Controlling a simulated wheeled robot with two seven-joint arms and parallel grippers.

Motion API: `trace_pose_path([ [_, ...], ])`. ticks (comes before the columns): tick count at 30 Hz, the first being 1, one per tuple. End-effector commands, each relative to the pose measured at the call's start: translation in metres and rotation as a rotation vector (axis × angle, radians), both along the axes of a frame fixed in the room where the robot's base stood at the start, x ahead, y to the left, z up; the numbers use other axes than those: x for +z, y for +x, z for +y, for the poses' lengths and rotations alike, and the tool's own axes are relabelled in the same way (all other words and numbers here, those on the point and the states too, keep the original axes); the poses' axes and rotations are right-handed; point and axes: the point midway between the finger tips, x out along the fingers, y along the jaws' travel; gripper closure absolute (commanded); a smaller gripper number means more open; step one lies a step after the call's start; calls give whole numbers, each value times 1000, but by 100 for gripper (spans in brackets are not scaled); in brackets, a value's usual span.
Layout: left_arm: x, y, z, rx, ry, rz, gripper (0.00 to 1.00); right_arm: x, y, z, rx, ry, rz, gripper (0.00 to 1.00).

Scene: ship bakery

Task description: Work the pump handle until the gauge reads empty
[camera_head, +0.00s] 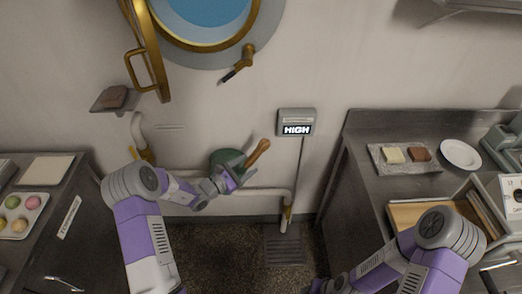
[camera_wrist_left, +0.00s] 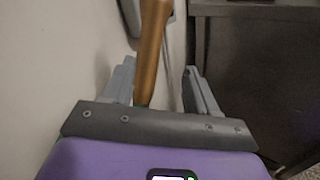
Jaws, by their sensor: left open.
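The pump handle (camera_head: 258,152) is a brown wooden grip, tilted up to the right from the dark green pump body (camera_head: 222,158) low on the wall. The gauge (camera_head: 296,122) is a grey wall box whose display reads HIGH. My left gripper (camera_head: 232,178) is open at the pump, just below the handle in the head view. In the left wrist view the handle (camera_wrist_left: 151,50) runs between the spread fingers, closer to the left finger, with a gap on the right. My right arm enters at the lower right; its gripper is out of frame.
A brass-rimmed porthole (camera_head: 250,30) and a wall shelf (camera_head: 115,98) are above. White pipes (camera_head: 265,193) run along the wall. Steel counters stand left (camera_head: 75,240) and right (camera_head: 350,200), the right one with a cake tray (camera_head: 405,165) and plate (camera_head: 461,154). A floor grate (camera_head: 284,248) lies between.

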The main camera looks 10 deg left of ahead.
Motion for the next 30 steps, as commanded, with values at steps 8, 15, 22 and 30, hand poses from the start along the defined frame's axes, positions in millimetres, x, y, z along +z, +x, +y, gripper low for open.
trace_pose_path([
  [8,6,28,-7,29,-18,-26,41,-5,0,0,0,0,0,57],
  [15,5,58,-26,29,-17,-24,41,-9,0,0,0,0,0,57],
  [22,5,69,-33,31,-17,-21,41,-11,0,0,0,0,0,57],
  [30,6,68,-33,30,-17,-21,51,-10,0,0,0,0,0,57],
])
